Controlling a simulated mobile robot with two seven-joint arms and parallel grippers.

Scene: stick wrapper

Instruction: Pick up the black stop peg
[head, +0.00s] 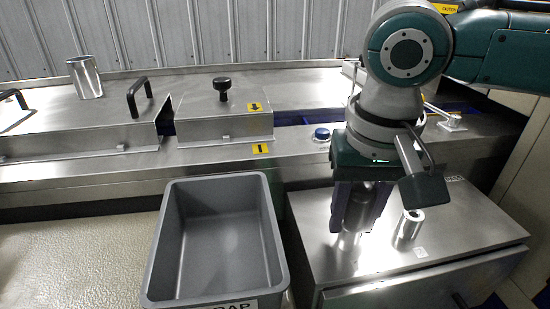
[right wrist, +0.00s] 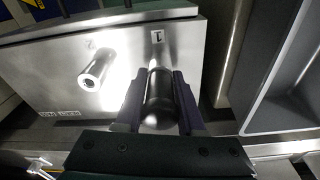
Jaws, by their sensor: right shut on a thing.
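The black stop peg (right wrist: 158,90) is a dark cylinder with a shiny rounded near end. In the right wrist view it sits between the two fingers of my right gripper (right wrist: 158,104), which is shut on it. In the head view my right gripper (head: 358,207) points down over the left part of a steel cabinet top, with the dark peg (head: 356,210) partly hidden between its fingers. A shiny metal cylinder (head: 347,242) shows just below the fingers; I cannot tell whether the peg is still seated in it. My left gripper is not in view.
A second metal cylinder (head: 409,224) stands on the cabinet top (head: 460,225), right of the gripper. A grey bin (head: 270,235) stands left of the cabinet. Behind are a steel machine bed, a black-knobbed cover (head: 225,125) and a metal cup (head: 85,77).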

